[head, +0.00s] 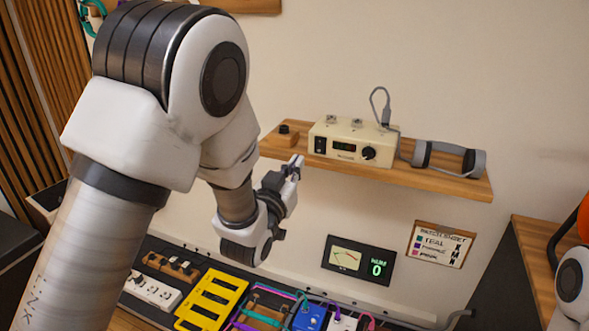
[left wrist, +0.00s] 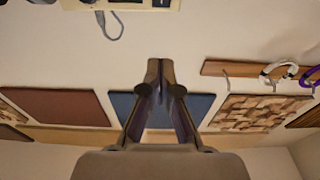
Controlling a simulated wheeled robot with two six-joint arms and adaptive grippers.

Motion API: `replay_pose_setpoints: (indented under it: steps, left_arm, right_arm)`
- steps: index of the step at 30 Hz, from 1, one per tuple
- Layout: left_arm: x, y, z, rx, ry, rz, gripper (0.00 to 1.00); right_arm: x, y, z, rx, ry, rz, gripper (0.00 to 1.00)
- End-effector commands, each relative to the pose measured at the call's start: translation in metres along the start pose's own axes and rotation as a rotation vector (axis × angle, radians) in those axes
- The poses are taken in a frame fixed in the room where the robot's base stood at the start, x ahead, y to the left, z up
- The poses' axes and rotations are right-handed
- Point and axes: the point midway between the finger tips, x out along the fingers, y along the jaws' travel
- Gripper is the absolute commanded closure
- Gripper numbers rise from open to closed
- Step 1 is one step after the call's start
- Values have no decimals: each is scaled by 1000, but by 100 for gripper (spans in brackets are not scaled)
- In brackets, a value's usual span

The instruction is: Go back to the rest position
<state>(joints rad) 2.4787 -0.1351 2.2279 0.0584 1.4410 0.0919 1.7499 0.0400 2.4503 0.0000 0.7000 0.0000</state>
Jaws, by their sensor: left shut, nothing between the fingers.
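My left gripper (head: 295,168) is raised in front of the wall shelf, near the shelf's left part in the head view. Its fingers are shut with nothing between them. My right gripper is not in view; only a white piece of my right arm (head: 572,285) shows at the lower right edge of the head view.
Below are a yellow frame (head: 211,300), a blue pedal (head: 309,317), coloured cables, a meter display (head: 358,260) and a label card (head: 440,244). Hooks with cable loops (left wrist: 279,73) hang on the wall.

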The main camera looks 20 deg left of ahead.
Motion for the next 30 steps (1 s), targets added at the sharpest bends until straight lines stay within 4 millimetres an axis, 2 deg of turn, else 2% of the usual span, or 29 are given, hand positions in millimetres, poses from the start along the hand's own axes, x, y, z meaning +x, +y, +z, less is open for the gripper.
replay_pose_setpoints:
  steps: [13, 15, 17, 20, 23, 24, 26, 27, 29, 30]
  left_arm:
    - [-2, 0, 0, -1, 0, 0, 100]
    - [-2, 0, 6, -1, -13, -1, 100]
    - [-4, -1, 22, -5, -47, -3, 100]
    - [-18, -9, 77, -22, -164, -20, 100]
    - [-56, -19, 153, -44, -353, -47, 100]
    - [-76, -23, 184, -51, -446, -58, 100]
    - [-112, -27, 226, -59, -590, -73, 100]
    - [-138, -30, 252, -63, -689, -81, 100]
    - [-181, -33, 286, -70, -844, -94, 100]
    - [-213, -34, 306, -73, -952, -100, 100]
  right_arm:
    - [0, 0, 0, 0, 1, 0, 60]
    - [-1, 0, 0, 0, 1, 0, 60]
    - [-4, 0, 0, 0, 0, 0, 60]
    - [-12, 0, 0, 0, 0, 0, 60]
    - [-21, 0, 0, 0, 1, 0, 60]
    - [-24, 0, 0, 0, 1, 0, 60]
    - [-28, 0, 0, 0, 1, 0, 60]
    - [-31, 0, 0, 0, 1, 0, 60]
    - [-34, 0, 0, 0, 1, 0, 60]
    - [-37, 0, 0, 0, 1, 0, 60]
